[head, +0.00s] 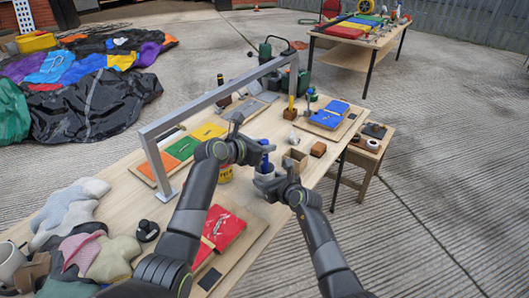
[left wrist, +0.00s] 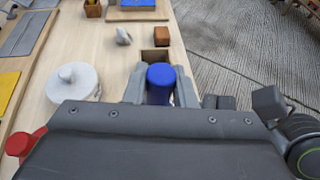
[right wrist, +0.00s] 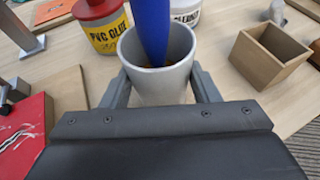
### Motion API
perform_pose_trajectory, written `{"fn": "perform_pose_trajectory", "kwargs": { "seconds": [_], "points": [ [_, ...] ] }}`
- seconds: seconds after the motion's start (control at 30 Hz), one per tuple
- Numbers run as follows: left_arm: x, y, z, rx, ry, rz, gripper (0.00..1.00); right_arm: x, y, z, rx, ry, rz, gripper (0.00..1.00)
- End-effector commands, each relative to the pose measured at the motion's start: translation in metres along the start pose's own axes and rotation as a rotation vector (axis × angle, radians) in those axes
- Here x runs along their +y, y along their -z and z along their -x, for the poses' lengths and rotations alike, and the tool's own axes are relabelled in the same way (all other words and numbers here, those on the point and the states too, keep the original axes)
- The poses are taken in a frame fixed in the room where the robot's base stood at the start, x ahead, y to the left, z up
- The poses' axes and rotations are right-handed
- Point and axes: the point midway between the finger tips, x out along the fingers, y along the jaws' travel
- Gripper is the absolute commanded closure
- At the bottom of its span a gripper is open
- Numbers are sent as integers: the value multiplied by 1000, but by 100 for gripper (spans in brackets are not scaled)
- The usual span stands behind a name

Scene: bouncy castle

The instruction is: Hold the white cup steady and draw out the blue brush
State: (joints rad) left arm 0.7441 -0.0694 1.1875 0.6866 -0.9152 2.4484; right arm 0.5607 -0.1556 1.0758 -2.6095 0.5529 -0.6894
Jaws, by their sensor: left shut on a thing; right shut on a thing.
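The white cup (right wrist: 160,85) stands upright in the right wrist view, with its rim open toward the camera. My right gripper (head: 266,181) is shut on the cup, one finger on each side. The blue brush (right wrist: 152,30) rises from the cup, its lower end still inside the rim; something orange-brown shows inside. In the head view the blue handle (head: 265,157) shows above the cup. My left gripper (head: 260,147) is shut on the brush near its top. The rounded blue top (left wrist: 161,74) sits between the left fingers in the left wrist view.
A red-and-yellow PVC glue tin (right wrist: 104,30) and a white cleaner tin (right wrist: 187,10) stand close behind the cup. An open wooden box (right wrist: 268,55) is to its right.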

Motion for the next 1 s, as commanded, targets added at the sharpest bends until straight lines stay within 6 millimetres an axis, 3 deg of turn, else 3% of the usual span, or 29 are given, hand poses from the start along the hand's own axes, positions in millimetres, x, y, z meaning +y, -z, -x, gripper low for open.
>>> {"fn": "perform_pose_trajectory", "kwargs": {
  "seconds": [0.4,0.6,0.83,0.87,1.0],
  "points": [
    [0,-74,30,-7,-2,-5,100,0,1,0,1,0,0,71],
    [0,-89,36,-5,-1,-2,100,0,0,0,1,0,0,71],
    [0,-89,37,-4,-1,-1,100,0,0,0,1,0,0,71],
    [0,-89,37,-4,-1,-1,100,0,0,0,1,0,0,44],
    [0,-89,36,-4,-1,-1,100,0,0,0,1,0,0,25]
  ]
}}
